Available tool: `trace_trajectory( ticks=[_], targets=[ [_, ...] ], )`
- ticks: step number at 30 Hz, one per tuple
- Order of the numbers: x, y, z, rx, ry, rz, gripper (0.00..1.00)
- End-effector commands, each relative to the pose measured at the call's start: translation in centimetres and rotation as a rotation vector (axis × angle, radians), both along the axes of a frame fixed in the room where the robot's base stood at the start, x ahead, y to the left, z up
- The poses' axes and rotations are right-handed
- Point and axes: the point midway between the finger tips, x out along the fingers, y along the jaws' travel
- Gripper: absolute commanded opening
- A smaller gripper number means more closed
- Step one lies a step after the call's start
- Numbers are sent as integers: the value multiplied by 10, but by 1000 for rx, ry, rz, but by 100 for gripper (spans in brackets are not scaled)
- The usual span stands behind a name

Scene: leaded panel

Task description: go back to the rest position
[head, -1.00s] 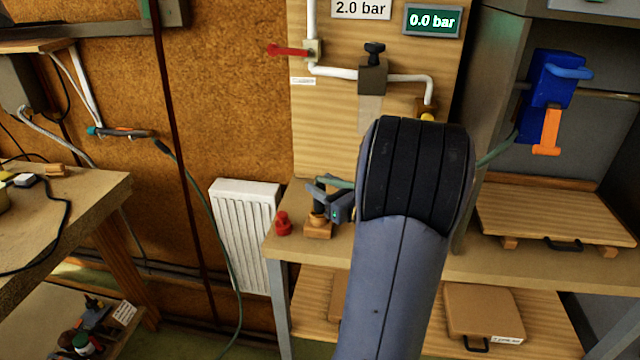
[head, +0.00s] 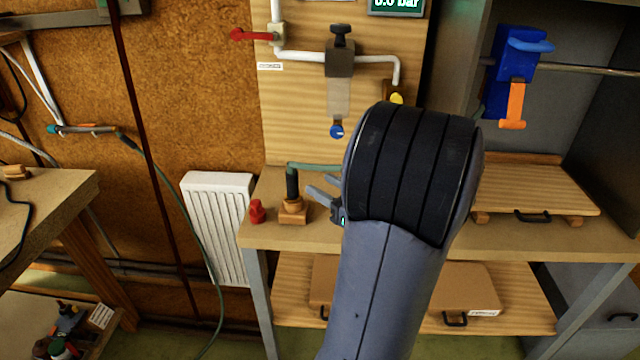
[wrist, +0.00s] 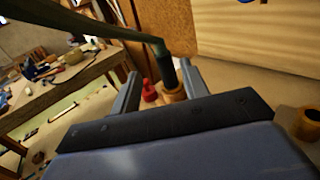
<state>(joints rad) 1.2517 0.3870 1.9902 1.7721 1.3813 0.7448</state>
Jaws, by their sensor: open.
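My gripper (head: 322,188) is open and empty above the bench, just right of a dark upright handle (head: 292,184). The handle stands in a wooden holder (head: 292,212), with a green hose leading from its top. In the head view there is a gap between the fingertips and the handle. In the wrist view the handle (wrist: 169,74) shows beyond and between my two spread fingers (wrist: 160,82). My arm hides part of the bench and hose.
A red knob-like piece (head: 257,211) stands left of the holder on the bench (head: 340,240). Behind are a pipe board (head: 300,120) and a white radiator (head: 218,225). A blue and orange tool (head: 513,80) hangs at right. A wooden board (head: 530,190) lies below it.

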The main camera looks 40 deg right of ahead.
Motion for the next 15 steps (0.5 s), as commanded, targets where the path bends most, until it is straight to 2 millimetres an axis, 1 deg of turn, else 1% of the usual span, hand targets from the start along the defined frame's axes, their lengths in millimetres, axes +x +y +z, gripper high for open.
trace_trajectory(
  ticks=[4,7,11,15],
  targets=[
    [5,0,0,0,0,2,43],
    [14,1,0,0,0,4,43],
    [33,2,1,1,0,5,43],
    [57,4,0,1,1,5,43]
  ],
)
